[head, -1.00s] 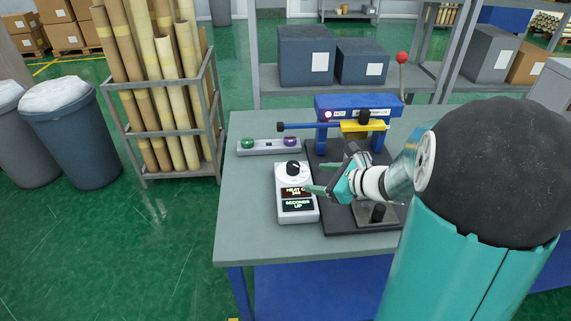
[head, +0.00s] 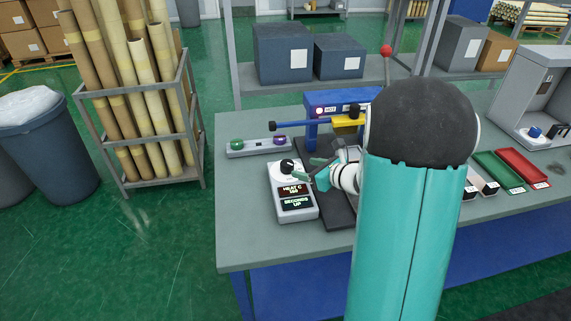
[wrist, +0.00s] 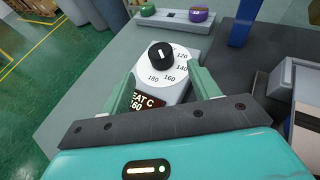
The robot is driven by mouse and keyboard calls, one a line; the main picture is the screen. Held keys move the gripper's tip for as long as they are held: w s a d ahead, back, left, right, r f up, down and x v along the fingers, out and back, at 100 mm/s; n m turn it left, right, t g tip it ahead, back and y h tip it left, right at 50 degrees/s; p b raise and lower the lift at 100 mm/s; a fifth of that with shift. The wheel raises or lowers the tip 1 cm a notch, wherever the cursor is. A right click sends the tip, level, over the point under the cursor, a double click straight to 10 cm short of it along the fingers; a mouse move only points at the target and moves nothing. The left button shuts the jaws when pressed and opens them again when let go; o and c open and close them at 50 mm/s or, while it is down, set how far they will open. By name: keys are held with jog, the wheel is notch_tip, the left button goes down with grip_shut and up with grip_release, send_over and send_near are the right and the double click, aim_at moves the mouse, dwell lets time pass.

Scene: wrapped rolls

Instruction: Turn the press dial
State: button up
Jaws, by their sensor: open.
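The press dial (head: 287,165) is a black knob with a white mark, on a white numbered face on top of a light control box (head: 297,210). In the wrist view the knob (wrist: 160,55) shows ahead of my fingertips, with 120, 140, 160 and 180 readable around it. The box's displays read "HEAT C", seemingly 160, and "SECONDS UP". My gripper (head: 309,171) is open at the dial's right side in the head view. In the wrist view my gripper's fingers (wrist: 167,76) are spread, near the dial face, with the knob beyond them, not clasped.
The blue press (head: 340,103) with a yellow part and red-knobbed lever stands behind. A grey strip (head: 258,147) with green and purple buttons lies left of it. Green (head: 499,171) and red trays (head: 523,167) lie to the right. The bench's front left is clear.

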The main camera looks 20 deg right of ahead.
aim_at(290, 164)
jog(key=x, duration=0.9)
jog(key=shift+w+a+f, duration=0.1)
jog(key=shift+w+f, duration=0.05)
jog(key=shift+w, duration=0.05)
jog(key=c, duration=1)
